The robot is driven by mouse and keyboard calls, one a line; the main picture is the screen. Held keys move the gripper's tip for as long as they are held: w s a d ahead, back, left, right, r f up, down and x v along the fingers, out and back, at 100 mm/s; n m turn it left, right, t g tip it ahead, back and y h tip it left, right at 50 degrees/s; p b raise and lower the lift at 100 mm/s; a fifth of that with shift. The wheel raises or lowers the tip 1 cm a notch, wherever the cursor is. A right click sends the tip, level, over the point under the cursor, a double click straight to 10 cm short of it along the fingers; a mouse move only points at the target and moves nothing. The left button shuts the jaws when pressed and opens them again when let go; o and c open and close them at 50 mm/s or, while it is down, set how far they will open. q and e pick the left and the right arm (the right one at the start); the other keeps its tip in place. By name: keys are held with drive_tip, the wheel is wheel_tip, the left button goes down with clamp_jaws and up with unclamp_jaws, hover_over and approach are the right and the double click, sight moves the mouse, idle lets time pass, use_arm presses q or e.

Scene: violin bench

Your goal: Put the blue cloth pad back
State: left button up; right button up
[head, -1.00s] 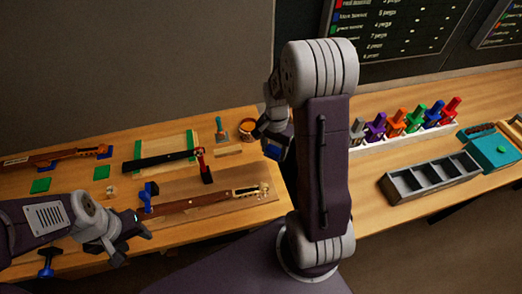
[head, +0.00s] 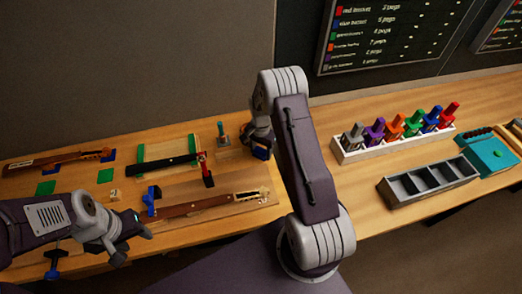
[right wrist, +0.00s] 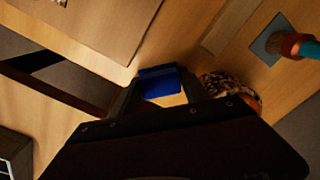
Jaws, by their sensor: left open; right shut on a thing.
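The blue cloth pad (right wrist: 160,81) is between the fingers of my right gripper (right wrist: 162,98) in the right wrist view. In the head view, the pad (head: 261,153) shows as a small blue patch below my right gripper (head: 259,146). My right gripper is shut on it near the bench's back edge, right of the green-handled tool (head: 222,134). I cannot tell whether the pad touches the bench. My left gripper (head: 131,238) is open and empty at the front left, in front of the dark violin neck (head: 194,207).
Violin necks, green pads (head: 106,175) and a blue clamp (head: 150,200) crowd the left bench. A patterned round bowl (right wrist: 230,88) sits close beside my right gripper. Right of my arm stand a white rack (head: 385,148) of coloured tools and a grey compartment tray (head: 428,183).

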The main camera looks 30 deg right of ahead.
sight(261, 150)
drive_tip(key=shift+s+f, duration=0.1)
drive_tip(key=shift+f, duration=0.05)
drive_tip(key=o, duration=1.3)
drive_tip(key=shift+r, duration=0.35)
wheel_tip(261, 150, up, 12)
drive_tip(key=b, duration=0.2)
drive_tip(key=s+a+n, duration=0.3)
drive_tip(key=s, duration=0.3)
drive_tip(key=s+a+n, duration=0.4)
drive_tip(key=s, duration=0.2)
drive_tip(key=s+a+r+n+t, duration=0.1)
drive_tip(key=s+a+n, duration=0.3)
drive_tip(key=s, duration=0.2)
drive_tip(key=shift+s+r, duration=0.1)
drive_tip(key=shift+s, duration=0.05)
